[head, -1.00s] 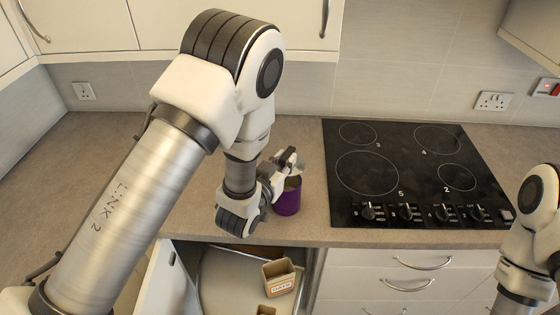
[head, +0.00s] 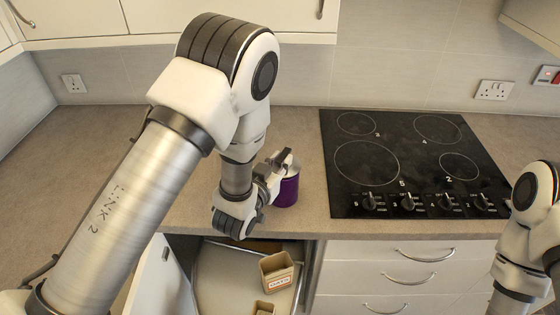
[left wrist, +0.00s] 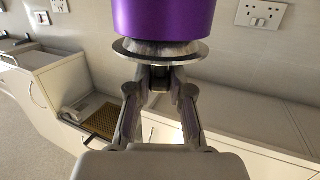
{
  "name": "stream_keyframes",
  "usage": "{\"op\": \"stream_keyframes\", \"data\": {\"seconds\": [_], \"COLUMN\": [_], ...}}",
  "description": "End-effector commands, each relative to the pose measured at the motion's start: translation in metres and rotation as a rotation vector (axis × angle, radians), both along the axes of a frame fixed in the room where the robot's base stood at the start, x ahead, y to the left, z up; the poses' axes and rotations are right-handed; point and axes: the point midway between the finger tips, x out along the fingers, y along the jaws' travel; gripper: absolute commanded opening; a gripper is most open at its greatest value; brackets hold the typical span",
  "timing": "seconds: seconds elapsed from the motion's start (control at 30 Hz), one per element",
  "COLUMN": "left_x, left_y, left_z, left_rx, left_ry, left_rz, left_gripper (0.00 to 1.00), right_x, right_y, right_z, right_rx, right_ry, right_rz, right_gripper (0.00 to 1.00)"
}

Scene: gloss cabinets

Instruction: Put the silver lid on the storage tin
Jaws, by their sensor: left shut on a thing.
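The purple storage tin (head: 287,191) stands upright on the counter, left of the hob. In the left wrist view the tin (left wrist: 165,18) fills the top middle. My left gripper (head: 281,168) is at the tin's top in the head view and hides part of it. In the left wrist view my left gripper (left wrist: 160,82) is shut on the silver lid, and the lid's round rim (left wrist: 130,53) lies right against the end of the tin. I cannot tell whether it is fully seated. My right gripper is out of frame.
The black hob (head: 345,200) with its knobs lies right of the tin. Below the counter, an open cabinet (head: 215,270) holds a labelled tan box (head: 278,272) and a smaller one (head: 264,308). Drawers (head: 400,276) are to its right. The counter at the left is clear.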

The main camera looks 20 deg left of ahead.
Motion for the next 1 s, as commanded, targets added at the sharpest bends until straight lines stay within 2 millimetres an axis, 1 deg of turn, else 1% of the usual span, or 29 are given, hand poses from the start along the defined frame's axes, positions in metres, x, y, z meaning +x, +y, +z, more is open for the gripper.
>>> {"op": "stream_keyframes", "data": {"seconds": [0.87,0.9,0.97,1.0], "left_x": [0.000,0.000,0.000,0.000], "left_y": [0.000,0.000,0.000,0.000], "left_z": [-0.014,-0.014,-0.013,-0.013], "left_rx": [0.000,0.000,0.000,0.000], "left_ry": [0.000,0.000,0.000,0.000], "left_rz": [0.000,0.000,0.000,0.000], "left_gripper": [0.00,0.23,0.45,0.49], "right_x": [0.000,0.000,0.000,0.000], "right_y": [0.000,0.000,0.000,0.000], "right_z": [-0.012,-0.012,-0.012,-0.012], "right_rx": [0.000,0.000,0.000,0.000], "right_ry": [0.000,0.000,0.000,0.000], "right_rz": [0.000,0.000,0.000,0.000], "right_gripper": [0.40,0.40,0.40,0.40]}}
